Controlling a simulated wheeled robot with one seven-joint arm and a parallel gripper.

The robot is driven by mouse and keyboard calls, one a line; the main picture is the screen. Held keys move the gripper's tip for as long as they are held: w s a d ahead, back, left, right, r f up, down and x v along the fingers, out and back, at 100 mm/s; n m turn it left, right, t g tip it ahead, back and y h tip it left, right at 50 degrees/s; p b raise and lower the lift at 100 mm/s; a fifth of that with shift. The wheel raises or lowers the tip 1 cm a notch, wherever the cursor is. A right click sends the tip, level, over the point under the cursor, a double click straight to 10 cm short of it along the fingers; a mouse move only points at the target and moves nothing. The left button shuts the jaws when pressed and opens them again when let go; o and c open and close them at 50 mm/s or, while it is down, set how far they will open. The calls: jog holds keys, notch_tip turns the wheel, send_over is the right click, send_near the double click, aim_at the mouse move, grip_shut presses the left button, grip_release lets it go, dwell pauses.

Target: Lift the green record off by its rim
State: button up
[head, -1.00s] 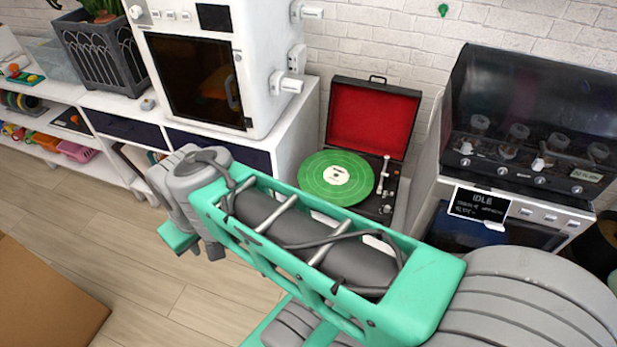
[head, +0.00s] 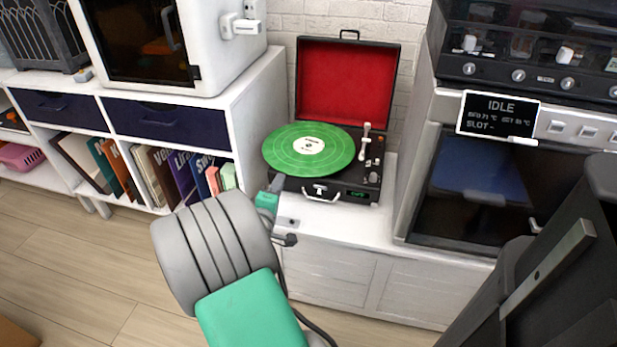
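The green record (head: 335,150), with a white centre label, lies flat on the open record player (head: 345,190). Its left rim sticks out past the player's left side. The tonearm (head: 365,140) stands to the right of the record. My arm reaches up from the bottom of the head view. A small grey and teal end piece, which seems to be part of my gripper (head: 273,188), shows just below the record's left front rim. My own arm link hides most of it, so its fingers and any contact with the record cannot be made out.
The player's red-lined lid (head: 345,85) stands open behind the record. A white cabinet (head: 330,245) carries the player. A shelf of books (head: 180,175) is at left, and a machine with an IDLE display (head: 498,115) is close at right.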

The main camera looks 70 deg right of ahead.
aim_at(295, 163)
jog(key=f, duration=0.1)
jog(key=s+f+n, duration=0.1)
jog(key=f, duration=0.1)
jog(key=shift+s+d+t+h+b, duration=0.2)
jog(key=shift+d+t+h+b, duration=0.1)
jog(key=shift+h+b, duration=0.1)
jog(key=shift+n, duration=0.5)
jog(key=x, duration=0.4)
jog(key=b+x, duration=0.1)
jog(key=x, duration=0.3)
jog(key=r+x, duration=0.1)
jog(key=x, duration=0.2)
jog(key=shift+s+d, duration=0.1)
jog(key=shift+d, duration=0.35)
jog(key=shift+r, duration=0.1)
jog(key=shift+c, duration=0.5)
grip_shut()
